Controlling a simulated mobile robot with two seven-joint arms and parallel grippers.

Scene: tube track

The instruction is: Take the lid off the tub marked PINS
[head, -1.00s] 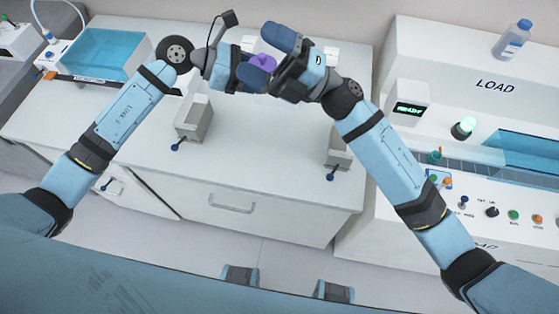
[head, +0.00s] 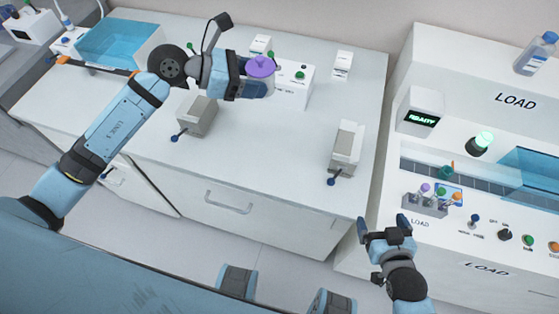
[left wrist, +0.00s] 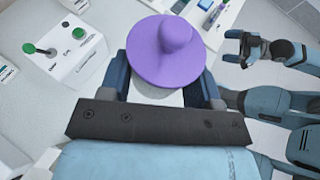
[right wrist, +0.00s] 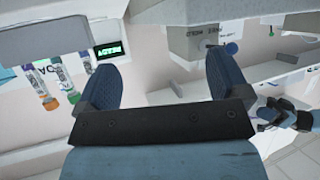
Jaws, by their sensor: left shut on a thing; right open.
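A purple round lid-like piece with a brim and knob (head: 261,66) is at my left gripper (head: 256,90). It also shows in the left wrist view (left wrist: 166,50), between the two fingers. My left gripper is shut on it or on what it caps, above the back of the white bench. A pale surface shows below the brim; I cannot tell whether it is a tub. No PINS marking is readable.
A white switch box (head: 293,92) stands behind my left gripper. Two grey-white holders with blue levers (head: 197,117) (head: 345,148) stand on the bench (head: 265,155). A blue bin (head: 118,42) is back left. The LOAD machine (head: 470,95) carries a capped-tube rack (head: 425,207) and a bottle (head: 535,52).

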